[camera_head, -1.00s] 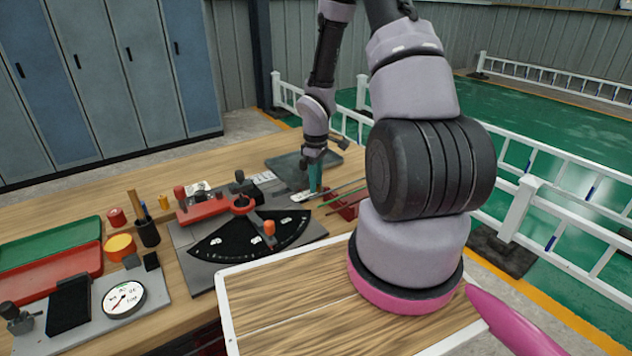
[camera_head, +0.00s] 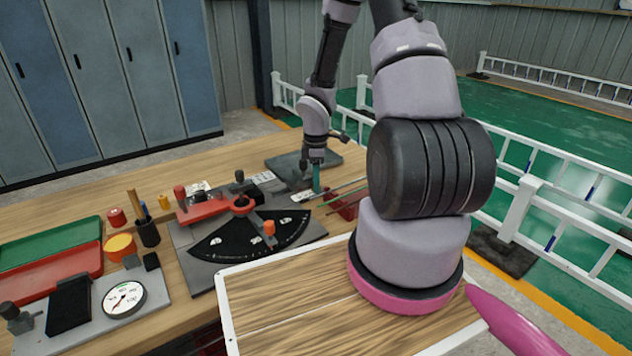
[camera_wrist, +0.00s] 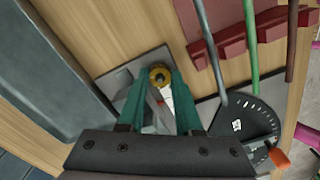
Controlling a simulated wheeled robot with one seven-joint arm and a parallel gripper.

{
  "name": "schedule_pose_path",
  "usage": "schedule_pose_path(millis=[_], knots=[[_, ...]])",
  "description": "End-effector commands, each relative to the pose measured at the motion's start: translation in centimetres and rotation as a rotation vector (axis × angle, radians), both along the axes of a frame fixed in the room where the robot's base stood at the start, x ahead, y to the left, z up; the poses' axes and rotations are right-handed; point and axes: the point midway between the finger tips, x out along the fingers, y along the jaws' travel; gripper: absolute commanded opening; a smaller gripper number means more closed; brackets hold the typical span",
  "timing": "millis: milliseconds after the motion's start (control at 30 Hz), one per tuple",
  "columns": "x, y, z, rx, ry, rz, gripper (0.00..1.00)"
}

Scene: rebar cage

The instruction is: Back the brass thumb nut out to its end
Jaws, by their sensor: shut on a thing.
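The brass thumb nut (camera_wrist: 160,75) shows in the wrist view as a round yellow ring with a dark centre, at the tips of my teal fingers. My gripper (camera_wrist: 160,84) is shut on it, one finger on each side. In the head view my gripper (camera_head: 316,180) points straight down at the far part of the bench, and the nut cannot be made out there. Below the nut in the wrist view, a grey plate with a pale strip shows between the fingers. The nut's thread and its end stop cannot be made out.
A red rack (camera_wrist: 232,42) holding rods stands close to the right of my gripper in the wrist view. A black fan-shaped dial (camera_head: 250,235) sits nearer on the bench. A dark grey tray (camera_head: 285,161) lies behind my gripper.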

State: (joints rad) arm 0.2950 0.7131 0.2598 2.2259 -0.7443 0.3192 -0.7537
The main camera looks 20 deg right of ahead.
Motion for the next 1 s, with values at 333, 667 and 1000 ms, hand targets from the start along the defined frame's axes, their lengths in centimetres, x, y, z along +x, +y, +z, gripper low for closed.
schedule_pose_path(millis=[333,667,1000], knots=[[0.0,0.0,0.0,0.0,-0.001,0.0,0.45],[0.0,0.0,0.0,0.0,0.0,-0.001,0.64],[0.2,-0.1,4.3,0.0,-0.006,-0.004,0.64]])
